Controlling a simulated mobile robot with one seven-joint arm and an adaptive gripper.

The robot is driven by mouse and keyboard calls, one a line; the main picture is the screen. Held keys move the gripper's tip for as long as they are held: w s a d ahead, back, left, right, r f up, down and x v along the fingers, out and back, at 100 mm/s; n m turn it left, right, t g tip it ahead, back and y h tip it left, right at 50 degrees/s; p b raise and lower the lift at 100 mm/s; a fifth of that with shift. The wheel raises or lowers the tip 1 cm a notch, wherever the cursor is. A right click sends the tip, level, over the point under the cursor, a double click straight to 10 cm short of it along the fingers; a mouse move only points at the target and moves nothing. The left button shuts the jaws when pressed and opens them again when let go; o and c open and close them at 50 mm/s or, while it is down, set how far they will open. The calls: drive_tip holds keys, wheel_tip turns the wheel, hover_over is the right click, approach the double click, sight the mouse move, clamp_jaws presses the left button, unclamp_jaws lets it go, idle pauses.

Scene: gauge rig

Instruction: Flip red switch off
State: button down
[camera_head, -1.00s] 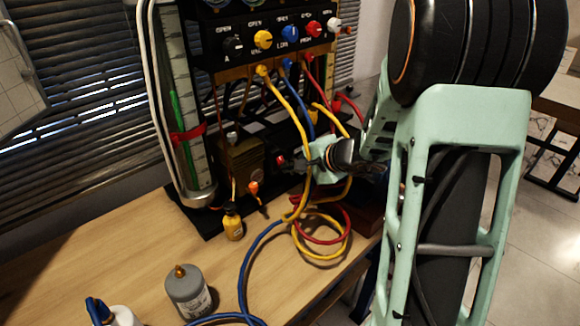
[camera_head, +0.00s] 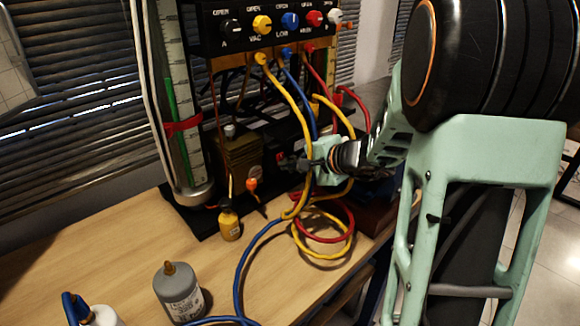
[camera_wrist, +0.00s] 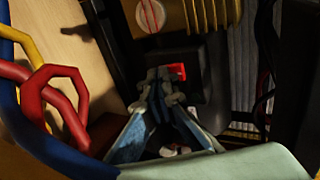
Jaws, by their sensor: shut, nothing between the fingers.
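The red switch (camera_wrist: 177,71) shows in the wrist view as a small bright red piece on a dark housing at the rig's base. My gripper (camera_wrist: 162,80) is shut and empty, with its fingertips right at the switch's left side and partly covering it. I cannot tell whether they touch it. In the head view my gripper (camera_head: 284,162) points left, low in front of the rig.
Yellow, blue and red hoses (camera_head: 300,100) hang from the knob panel (camera_head: 275,27) and coil on the table (camera_head: 130,255) below my gripper. A small yellow bottle (camera_head: 229,222) and a grey bottle (camera_head: 178,292) stand on the table. In the wrist view, hoses (camera_wrist: 60,95) crowd the left.

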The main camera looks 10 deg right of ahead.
drive_tip(key=shift+r, duration=0.15)
drive_tip(key=shift+r+p, duration=0.3)
drive_tip(key=shift+r, duration=0.35)
